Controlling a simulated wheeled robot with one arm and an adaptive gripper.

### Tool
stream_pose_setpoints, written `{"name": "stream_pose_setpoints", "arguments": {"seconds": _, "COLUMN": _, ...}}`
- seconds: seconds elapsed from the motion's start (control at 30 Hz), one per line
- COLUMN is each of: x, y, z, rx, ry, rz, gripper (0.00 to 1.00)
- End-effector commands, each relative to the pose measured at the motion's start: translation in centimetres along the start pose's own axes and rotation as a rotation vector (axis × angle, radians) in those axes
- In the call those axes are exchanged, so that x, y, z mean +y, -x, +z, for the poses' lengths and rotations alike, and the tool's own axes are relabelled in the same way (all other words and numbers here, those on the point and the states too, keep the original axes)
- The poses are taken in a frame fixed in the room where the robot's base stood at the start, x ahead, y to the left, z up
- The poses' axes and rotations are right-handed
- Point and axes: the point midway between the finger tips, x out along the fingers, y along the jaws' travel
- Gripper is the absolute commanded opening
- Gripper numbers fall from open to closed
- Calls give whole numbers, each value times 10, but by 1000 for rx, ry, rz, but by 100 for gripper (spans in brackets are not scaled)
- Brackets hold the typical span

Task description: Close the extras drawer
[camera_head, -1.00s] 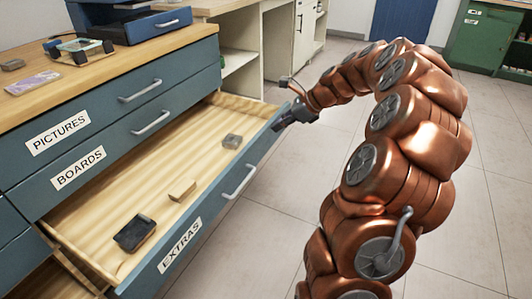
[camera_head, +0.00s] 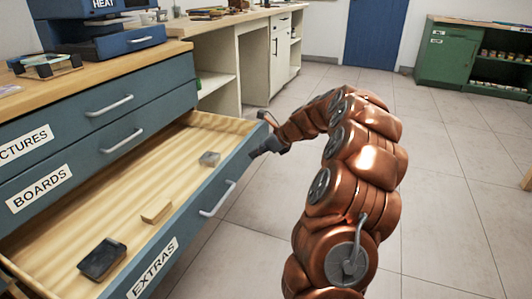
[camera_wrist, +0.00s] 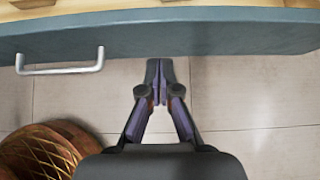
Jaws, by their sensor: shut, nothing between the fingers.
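The extras drawer (camera_head: 193,226) is pulled well out of the blue cabinet, with a white EXTRAS label and a silver handle (camera_head: 218,198) on its front. In the wrist view the drawer front (camera_wrist: 210,35) runs across the top, with the handle (camera_wrist: 60,65) at the left. My gripper (camera_head: 262,152) is at the far right end of the drawer front, on its outer side. In the wrist view my gripper (camera_wrist: 160,70) is shut and empty, its tips close to the front's lower edge. I cannot tell whether they touch it.
In the drawer lie a dark block (camera_head: 102,259), a wooden block (camera_head: 156,211) and a grey block (camera_head: 210,159). The PICTURES and BOARDS drawers above are shut. Open tiled floor (camera_head: 450,210) lies to the right, with a green cabinet (camera_head: 445,60) at the back.

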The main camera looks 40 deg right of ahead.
Motion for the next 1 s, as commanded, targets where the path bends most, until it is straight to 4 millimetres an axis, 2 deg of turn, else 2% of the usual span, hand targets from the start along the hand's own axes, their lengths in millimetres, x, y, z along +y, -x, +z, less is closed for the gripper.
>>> {"name": "stream_pose_setpoints", "arguments": {"seconds": 0.03, "x": 0, "y": -10, "z": 0, "rx": 1, "ry": 3, "rz": 0, "gripper": 0}}
{"name": "stream_pose_setpoints", "arguments": {"seconds": 0.3, "x": 0, "y": -29, "z": 22, "rx": 1, "ry": 2, "rz": 1, "gripper": 0}}
{"name": "stream_pose_setpoints", "arguments": {"seconds": 1.0, "x": -5, "y": -30, "z": 29, "rx": 1, "ry": -9, "rz": -8, "gripper": 0}}
